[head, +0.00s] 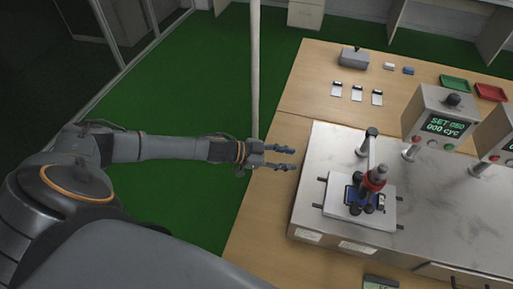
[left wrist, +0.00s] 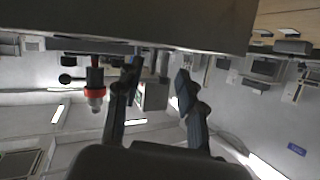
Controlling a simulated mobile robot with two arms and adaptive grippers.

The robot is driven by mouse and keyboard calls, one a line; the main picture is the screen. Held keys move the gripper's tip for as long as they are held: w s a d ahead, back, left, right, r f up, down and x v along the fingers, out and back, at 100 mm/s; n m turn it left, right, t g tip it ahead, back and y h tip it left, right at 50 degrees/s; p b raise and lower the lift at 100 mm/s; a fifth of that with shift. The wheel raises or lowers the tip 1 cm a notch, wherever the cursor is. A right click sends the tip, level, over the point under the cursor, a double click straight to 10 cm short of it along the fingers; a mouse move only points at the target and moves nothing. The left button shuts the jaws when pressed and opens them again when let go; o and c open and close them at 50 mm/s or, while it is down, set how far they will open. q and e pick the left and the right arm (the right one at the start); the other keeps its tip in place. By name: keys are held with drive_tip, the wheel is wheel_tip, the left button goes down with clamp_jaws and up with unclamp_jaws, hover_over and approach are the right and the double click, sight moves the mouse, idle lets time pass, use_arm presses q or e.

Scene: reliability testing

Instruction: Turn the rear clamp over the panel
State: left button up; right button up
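A small blue-and-black panel (head: 352,196) sits on a white plate (head: 336,210) on the grey metal test bench. Dark clamp pieces stand around the panel; one dark piece (head: 382,200) is at its right. The red-collared press head (head: 375,178) stands over the panel and partly hides it, so I cannot tell which piece is the rear clamp or how it is turned. My left gripper (head: 283,157) is open and empty, left of the bench's left edge and apart from the panel. Its spread fingers also show in the left wrist view (left wrist: 155,95), with the press head (left wrist: 95,85) left of them.
A control box with a green display (head: 440,118) stands behind the plate on the right. White cards (head: 357,93), a grey box (head: 354,57), a green tray (head: 454,83) and a red tray (head: 490,91) lie on the wooden table behind. A pale pole (head: 255,70) stands beyond my left gripper.

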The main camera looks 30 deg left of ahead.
use_arm(q)
drive_tip(key=w+a+f+n+t+y, duration=0.1)
drive_tip(key=a+f+y, duration=0.3)
drive_tip(key=a, duration=0.8)
wheel_tip(320, 180, down, 2)
drive_tip(key=shift+w+f+n+t+y, duration=0.15)
drive_tip(key=shift+w+n+t+y, duration=0.15)
drive_tip(key=shift+w, duration=0.2)
drive_tip(key=shift+d, duration=0.1)
use_arm(e)
drive_tip(key=shift+a, duration=0.1)
